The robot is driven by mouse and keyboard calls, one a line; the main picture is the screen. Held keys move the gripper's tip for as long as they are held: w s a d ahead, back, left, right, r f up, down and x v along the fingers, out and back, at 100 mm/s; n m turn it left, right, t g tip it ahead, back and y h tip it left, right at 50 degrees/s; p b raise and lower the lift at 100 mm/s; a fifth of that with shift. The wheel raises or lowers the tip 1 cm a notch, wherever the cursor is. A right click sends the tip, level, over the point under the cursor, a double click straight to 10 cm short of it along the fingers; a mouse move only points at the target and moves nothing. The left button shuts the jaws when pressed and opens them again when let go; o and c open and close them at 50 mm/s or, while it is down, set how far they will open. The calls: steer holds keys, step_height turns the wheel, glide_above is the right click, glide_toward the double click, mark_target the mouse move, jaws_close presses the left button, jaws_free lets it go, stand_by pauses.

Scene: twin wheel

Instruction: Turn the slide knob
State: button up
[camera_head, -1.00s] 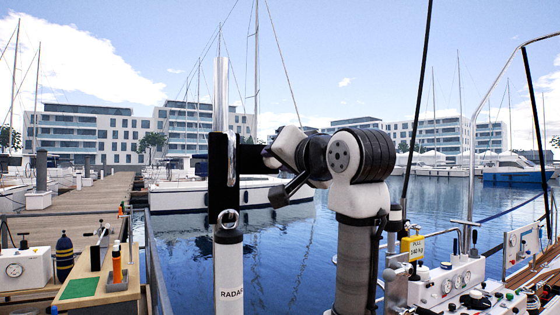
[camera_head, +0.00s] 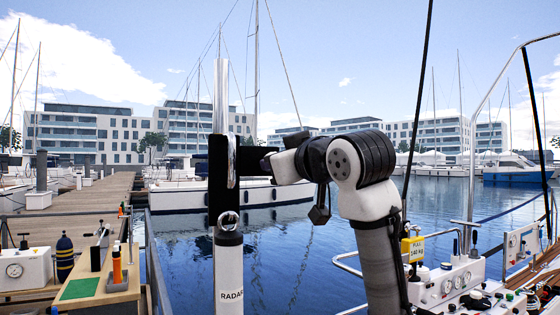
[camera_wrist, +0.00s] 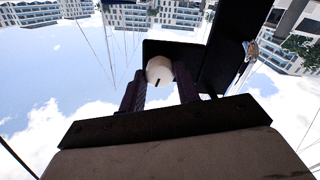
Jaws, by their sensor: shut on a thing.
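The slide knob (camera_wrist: 159,69) shows in the wrist view as a round white knob with a dark mark near its lower middle. It sits against a black panel (camera_wrist: 215,62). My gripper (camera_wrist: 157,84) is shut on the knob, with one dark finger on each side. In the head view the black panel (camera_head: 217,172) stands upright at the top of a white post marked RADAR (camera_head: 229,270). My gripper (camera_head: 266,161) reaches its right side there. The knob cannot be made out in the head view.
A metal tube (camera_head: 220,95) rises above the panel. A bench with an orange cylinder (camera_head: 117,264) stands at the lower left. A white console with gauges (camera_head: 452,286) and a yellow sign (camera_head: 413,248) are at the lower right. Open water lies behind my arm.

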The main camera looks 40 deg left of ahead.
steer(key=shift+n, duration=1.6)
steer(key=o, duration=1)
steer(key=b+v, duration=0.5)
steer(key=v, duration=0.9)
steer(key=shift+a, duration=0.1)
steer(key=shift+a+f, duration=0.1)
